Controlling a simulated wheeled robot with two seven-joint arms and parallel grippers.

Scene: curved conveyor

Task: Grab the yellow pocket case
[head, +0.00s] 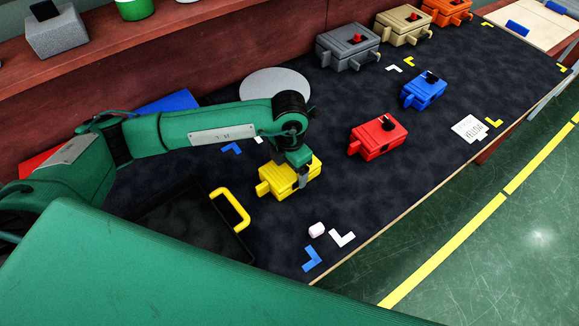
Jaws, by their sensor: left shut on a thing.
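The yellow pocket case (275,184) lies on the dark conveyor surface, near the middle of the head view. My left arm reaches in from the left and bends down over it. My left gripper (302,178) points down at the right part of the case and is shut on it. The case appears to rest on the surface; I cannot tell whether it is lifted. The fingers hide a bit of its top and side. My right gripper is not in view.
A red case (372,143), a blue case (422,92) and a grey case (343,55) stand further along. A black tray with a yellow handle (232,209) lies left of the yellow case. The conveyor edge runs along the right.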

